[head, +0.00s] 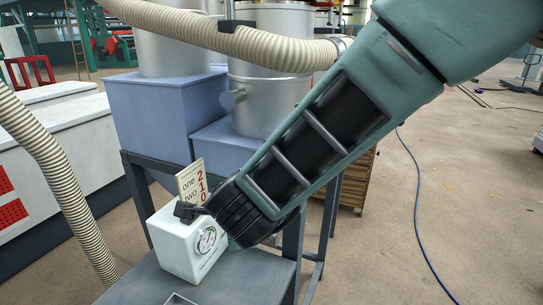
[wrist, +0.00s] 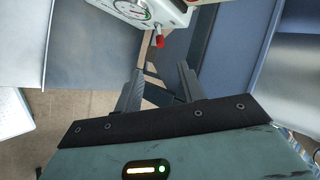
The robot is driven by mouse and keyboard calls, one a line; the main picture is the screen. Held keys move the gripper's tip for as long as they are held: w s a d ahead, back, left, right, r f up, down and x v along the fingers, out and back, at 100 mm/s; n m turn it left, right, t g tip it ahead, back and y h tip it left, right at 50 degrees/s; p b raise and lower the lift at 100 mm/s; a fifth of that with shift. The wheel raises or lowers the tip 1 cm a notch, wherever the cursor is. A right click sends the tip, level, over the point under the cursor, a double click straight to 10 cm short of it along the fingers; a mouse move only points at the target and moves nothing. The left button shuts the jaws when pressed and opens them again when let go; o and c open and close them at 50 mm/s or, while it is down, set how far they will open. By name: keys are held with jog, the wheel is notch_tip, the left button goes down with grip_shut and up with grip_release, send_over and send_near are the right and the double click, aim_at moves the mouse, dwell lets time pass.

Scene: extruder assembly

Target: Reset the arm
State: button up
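My gripper (wrist: 158,68) is open in the wrist view, with its two dark fingers apart and nothing held between them. The box stands on a grey table. Its dial and a red knob (wrist: 159,41) show at the top of the wrist view, beyond the fingertips. My arm hides part of the box's right side.
Blue-grey hoppers (head: 152,110) with metal cylinders stand behind the table (head: 240,282). Ribbed hoses (head: 60,185) run at the left and top. A blue cable (head: 416,205) lies on open floor at right.

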jog(key=s+d+f+n+g+h+b, duration=0.1)
jog(key=s+d+f+n+g+b, duration=0.2)
jog(key=s+d+n, duration=0.7)
jog(key=s+d+f+n+g+h+b, duration=0.1)
jog(key=s+d+f+n+g+b, duration=0.3)
jog(key=s+d+n, duration=0.7)
jog(key=d+g+b, duration=0.1)
jog(key=d, duration=0.3)
jog(key=shift+s+d+n+g+h+b, duration=0.15)
jog(key=shift+s+n+g+h+b, duration=0.15)
jog(key=shift+g, duration=0.1)
